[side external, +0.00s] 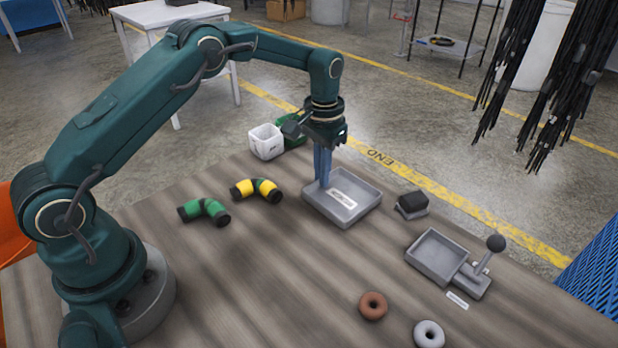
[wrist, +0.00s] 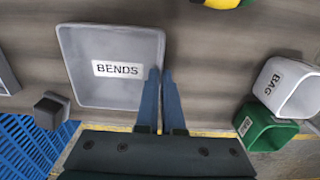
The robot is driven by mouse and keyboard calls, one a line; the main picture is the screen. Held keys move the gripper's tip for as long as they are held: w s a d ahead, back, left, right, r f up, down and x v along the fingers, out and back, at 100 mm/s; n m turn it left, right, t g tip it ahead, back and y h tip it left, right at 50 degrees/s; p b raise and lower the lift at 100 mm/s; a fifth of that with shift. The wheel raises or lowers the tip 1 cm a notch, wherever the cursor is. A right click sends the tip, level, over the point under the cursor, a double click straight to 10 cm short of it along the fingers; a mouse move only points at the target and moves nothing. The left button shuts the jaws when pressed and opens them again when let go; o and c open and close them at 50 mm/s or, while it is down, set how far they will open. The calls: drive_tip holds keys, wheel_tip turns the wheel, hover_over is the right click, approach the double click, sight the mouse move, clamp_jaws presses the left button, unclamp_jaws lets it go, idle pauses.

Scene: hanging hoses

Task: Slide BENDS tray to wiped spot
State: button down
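The BENDS tray (side external: 362,207) is a shallow grey tray with a white label, flat on the table and empty. In the wrist view the BENDS tray (wrist: 112,40) fills the upper left, its label readable. My gripper (side external: 324,183) points straight down at the tray's back-left wall. In the wrist view the blue fingers of my gripper (wrist: 160,72) lie on either side of that wall, one inside and one outside, with little gap between them. They look shut on the wall. I cannot make out a wiped spot on the table.
Green (side external: 204,210) and yellow (side external: 257,190) bends lie left of the tray. A white bin (side external: 266,142) and green bin (side external: 291,136) stand behind. A dark block (side external: 413,203), a second grey tray (side external: 437,256) and two rings (side external: 373,306) are to the right. The table's front middle is clear.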

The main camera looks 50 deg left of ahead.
drive_tip(key=c, duration=1)
unclamp_jaws()
drive_tip(key=shift+r, duration=2.6)
drive_tip(key=s+d+r+t, duration=0.15)
drive_tip(key=s+r, duration=0.25)
drive_tip(key=r, duration=0.4)
drive_tip(key=s+r+t, duration=0.2)
drive_tip(key=s+r, duration=0.2)
drive_tip(key=r, duration=0.4)
drive_tip(key=s+f, duration=0.2)
drive_tip(key=s, duration=0.3)
drive_tip(key=s+f+t, duration=0.1)
drive_tip(key=s+f, duration=0.1)
drive_tip(key=s, duration=0.3)
drive_tip(key=s+d+f+t, duration=0.1)
drive_tip(key=s+f, duration=0.1)
drive_tip(key=s, duration=0.3)
drive_tip(key=shift+s, duration=0.1)
